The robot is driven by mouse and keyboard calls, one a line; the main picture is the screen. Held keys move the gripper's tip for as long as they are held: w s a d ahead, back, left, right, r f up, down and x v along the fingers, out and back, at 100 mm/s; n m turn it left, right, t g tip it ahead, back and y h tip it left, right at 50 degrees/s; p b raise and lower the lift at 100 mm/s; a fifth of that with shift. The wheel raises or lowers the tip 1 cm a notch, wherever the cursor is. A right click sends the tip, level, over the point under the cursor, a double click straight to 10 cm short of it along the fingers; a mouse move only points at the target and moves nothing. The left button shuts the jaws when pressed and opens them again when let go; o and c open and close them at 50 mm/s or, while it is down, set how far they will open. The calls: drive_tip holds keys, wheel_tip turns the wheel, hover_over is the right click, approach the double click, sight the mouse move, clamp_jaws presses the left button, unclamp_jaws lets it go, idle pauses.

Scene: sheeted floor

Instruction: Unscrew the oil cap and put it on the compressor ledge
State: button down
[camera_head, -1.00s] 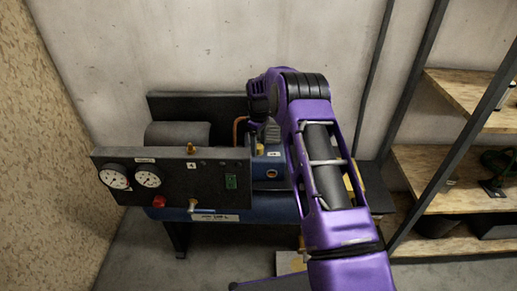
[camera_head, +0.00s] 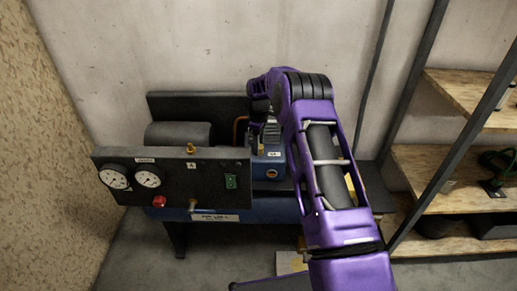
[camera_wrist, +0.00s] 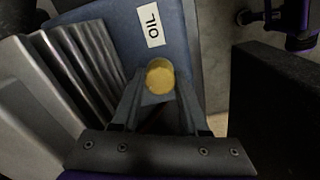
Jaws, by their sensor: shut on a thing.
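The yellow oil cap (camera_wrist: 160,76) shows in the wrist view, below a white label reading OIL (camera_wrist: 151,25) on the blue compressor housing (camera_wrist: 108,12). My gripper (camera_wrist: 160,88) is shut on the cap, with one finger at each side of it. The cap sits at or very close to the blue housing; I cannot tell whether it is still threaded in.
A black panel with two gauges (camera_head: 148,176), a red knob (camera_head: 159,201) and brass fittings fronts the compressor. A blue tank (camera_head: 270,212) lies beneath. Wooden shelves (camera_head: 440,172) stand at right. In the wrist view, grey fins (camera_wrist: 80,60) lie left and a dark block (camera_wrist: 275,105) right.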

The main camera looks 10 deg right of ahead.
drive_tip(key=n, duration=0.8)
drive_tip(key=shift+n, duration=0.3)
drive_tip(key=n, duration=0.8)
drive_tip(key=shift+n, duration=0.4)
drive_tip(key=shift+c, duration=1.7)
unclamp_jaws()
drive_tip(key=shift+c, duration=0.8)
